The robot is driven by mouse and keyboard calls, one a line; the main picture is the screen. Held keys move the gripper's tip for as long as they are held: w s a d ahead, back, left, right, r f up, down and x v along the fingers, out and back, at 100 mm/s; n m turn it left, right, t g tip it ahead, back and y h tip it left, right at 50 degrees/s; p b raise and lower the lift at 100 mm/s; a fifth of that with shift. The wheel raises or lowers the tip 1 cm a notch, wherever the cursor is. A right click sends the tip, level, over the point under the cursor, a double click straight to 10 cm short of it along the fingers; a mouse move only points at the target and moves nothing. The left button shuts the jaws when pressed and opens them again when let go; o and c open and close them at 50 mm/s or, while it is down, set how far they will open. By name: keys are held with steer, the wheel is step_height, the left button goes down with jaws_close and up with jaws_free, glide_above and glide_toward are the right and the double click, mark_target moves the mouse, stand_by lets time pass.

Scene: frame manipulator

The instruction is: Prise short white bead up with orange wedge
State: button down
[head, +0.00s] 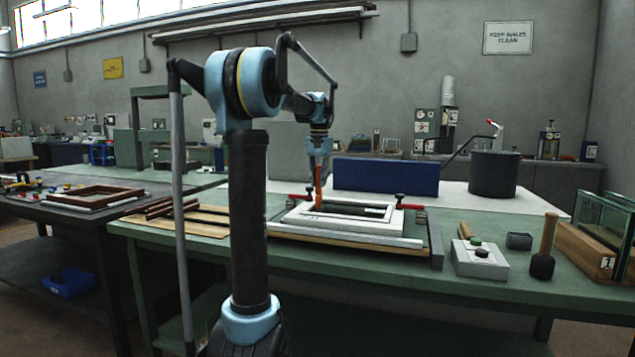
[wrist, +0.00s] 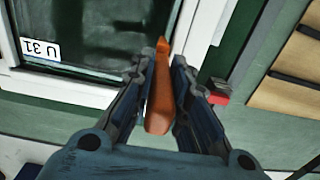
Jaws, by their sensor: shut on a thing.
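The orange wedge (wrist: 161,95) stands between the two fingers of my gripper (wrist: 160,90) in the wrist view, and the fingers are shut on it. In the head view the orange wedge (head: 318,192) points down from my gripper (head: 319,162) at the left side of the white frame (head: 322,222). In the wrist view its tip is over the inner edge of the white frame (wrist: 200,45), beside the dark glass (wrist: 95,30). I cannot tell whether the tip touches the frame. The short white bead is not clearly distinct from the frame.
A label (wrist: 40,48) reading U 31 lies at the glass corner. Red clamps stand at the frame, one at the right (head: 400,201). A blue block (head: 385,177) and dark pot (head: 494,174) stand behind. A grey block (head: 480,258) and mallet (head: 543,262) are at the right.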

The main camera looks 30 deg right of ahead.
steer(key=shift+w+a, duration=0.5)
steer(key=shift+w, duration=0.05)
stand_by(1.3)
steer(key=shift+s+d, duration=0.45)
steer(key=shift+s, duration=0.05)
steer(key=shift+r, duration=4)
